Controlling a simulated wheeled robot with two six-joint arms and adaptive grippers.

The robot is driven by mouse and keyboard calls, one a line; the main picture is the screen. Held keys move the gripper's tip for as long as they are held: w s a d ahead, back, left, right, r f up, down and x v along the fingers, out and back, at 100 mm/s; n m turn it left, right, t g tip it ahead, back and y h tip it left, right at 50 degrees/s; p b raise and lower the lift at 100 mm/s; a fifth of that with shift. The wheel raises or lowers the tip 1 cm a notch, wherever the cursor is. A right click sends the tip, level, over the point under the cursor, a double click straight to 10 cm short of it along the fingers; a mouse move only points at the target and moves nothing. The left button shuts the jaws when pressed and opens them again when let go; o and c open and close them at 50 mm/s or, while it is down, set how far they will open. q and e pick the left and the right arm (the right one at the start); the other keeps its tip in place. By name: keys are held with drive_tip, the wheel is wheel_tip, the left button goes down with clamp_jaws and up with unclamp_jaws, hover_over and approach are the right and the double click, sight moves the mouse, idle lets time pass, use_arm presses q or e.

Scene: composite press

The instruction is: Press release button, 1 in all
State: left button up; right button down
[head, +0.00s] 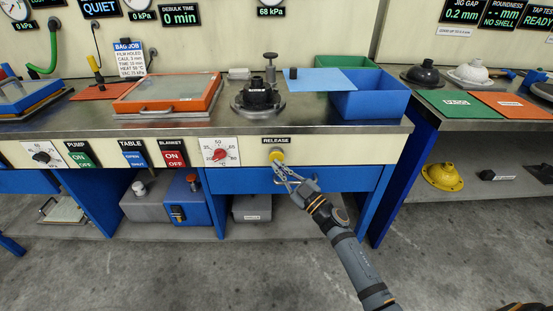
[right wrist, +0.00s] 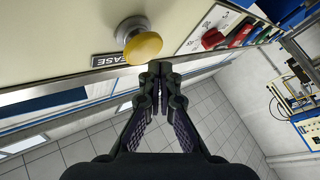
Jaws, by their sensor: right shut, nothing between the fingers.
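The release button is a yellow mushroom-shaped knob (head: 276,156) on the cream front panel, under a black RELEASE label (head: 276,140). In the right wrist view the yellow button (right wrist: 143,47) stands out from the panel on a metal collar, and part of the label shows beside it. My right gripper (head: 278,167) is shut and empty, its tips just below the button in the head view. In the right wrist view the shut fingertips (right wrist: 160,68) are close beside the button; I cannot tell if they touch it. My left gripper is not in view.
A red dial (head: 220,155) sits left of the button, with BLANKET (head: 173,158), TABLE (head: 132,158) and PUMP (head: 80,158) switches further left. The steel bench top (head: 210,117) overhangs the panel. A blue bin (head: 370,100) stands above to the right. The floor in front is clear.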

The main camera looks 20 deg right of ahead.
drive_tip(key=shift+w, duration=0.1)
idle(0.7)
drive_tip(key=shift+w+d, duration=0.15)
drive_tip(key=shift+w, duration=0.2)
drive_tip(key=shift+w+d, duration=0.15)
drive_tip(key=shift+w, duration=0.4)
idle(0.7)
idle(0.4)
drive_tip(key=shift+s+a+p, duration=0.15)
drive_tip(key=shift+s+p, duration=0.25)
drive_tip(key=shift+s, duration=0.1)
drive_tip(key=shift+s+a+p, duration=0.15)
drive_tip(key=shift+s+p, duration=0.25)
drive_tip(key=shift+s, duration=0.1)
